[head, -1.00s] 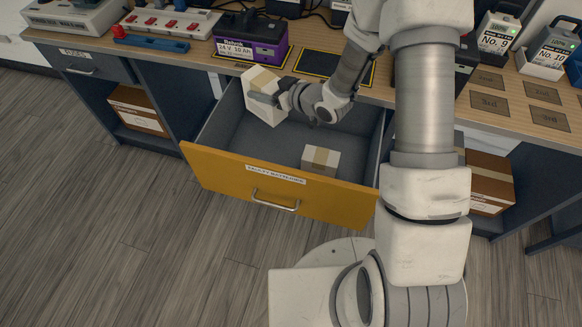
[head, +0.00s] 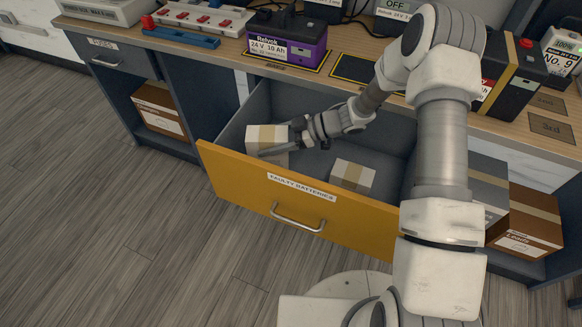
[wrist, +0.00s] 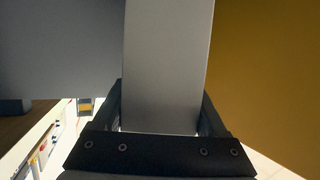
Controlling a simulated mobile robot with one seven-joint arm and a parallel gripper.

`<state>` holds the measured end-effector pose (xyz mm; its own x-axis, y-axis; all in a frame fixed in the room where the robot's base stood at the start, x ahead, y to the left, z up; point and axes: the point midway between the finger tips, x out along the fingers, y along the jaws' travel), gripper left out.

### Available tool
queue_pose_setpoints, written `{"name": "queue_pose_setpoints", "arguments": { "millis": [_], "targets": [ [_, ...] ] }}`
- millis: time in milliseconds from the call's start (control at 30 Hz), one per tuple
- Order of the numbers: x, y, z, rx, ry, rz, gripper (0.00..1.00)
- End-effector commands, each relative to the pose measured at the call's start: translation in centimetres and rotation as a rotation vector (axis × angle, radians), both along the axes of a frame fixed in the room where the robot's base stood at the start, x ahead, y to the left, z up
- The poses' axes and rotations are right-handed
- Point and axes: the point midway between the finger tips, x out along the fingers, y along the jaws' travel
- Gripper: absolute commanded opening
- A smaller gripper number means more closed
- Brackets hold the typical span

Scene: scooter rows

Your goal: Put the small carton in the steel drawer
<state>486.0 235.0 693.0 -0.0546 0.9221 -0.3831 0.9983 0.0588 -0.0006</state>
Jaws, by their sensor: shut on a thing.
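My gripper (head: 290,146) is shut on a pale carton (head: 262,134) with a tan tape band. The carton is at the left part of an open drawer with a yellow front (head: 300,207) labelled "FAULTY BATTERIES", close behind that front. Whether it touches the drawer floor I cannot tell. In the wrist view the carton (wrist: 167,65) fills the space between my two dark fingers, with the yellow front at right. A second pale taped carton (head: 353,175) lies in the middle of the drawer. A closed grey drawer (head: 117,58) labelled "FUSES" is at the upper left.
The wooden worktop (head: 225,54) above holds a purple battery (head: 288,47), a red-switched power strip (head: 200,18) and a black battery (head: 515,80). Brown cartons stand on lower shelves at left (head: 160,112) and right (head: 527,219). The floor at left is clear.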

Motion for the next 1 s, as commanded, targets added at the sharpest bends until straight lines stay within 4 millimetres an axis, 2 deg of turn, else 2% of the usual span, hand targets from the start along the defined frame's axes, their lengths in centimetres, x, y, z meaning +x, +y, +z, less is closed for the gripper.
{"name": "queue_pose_setpoints", "arguments": {
  "millis": [33, 100, 267, 500, 933, 967, 1000],
  "targets": [
    [0.0, 0.0, -1.4, 0.002, 0.002, -0.001, 0.05],
    [0.0, 0.0, -2.3, 0.003, 0.001, -0.001, 0.05],
    [0.1, 0.0, -3.4, 0.002, -0.001, -0.002, 0.05],
    [0.0, 0.0, -6.6, 0.002, -0.001, -0.002, 0.05],
    [0.0, 0.0, -7.3, 0.002, -0.002, -0.001, 0.05],
    [0.0, 0.0, -7.2, 0.001, -0.001, -0.002, 0.80],
    [0.0, 0.0, -7.2, 0.001, -0.001, -0.002, 0.87]
  ]
}}
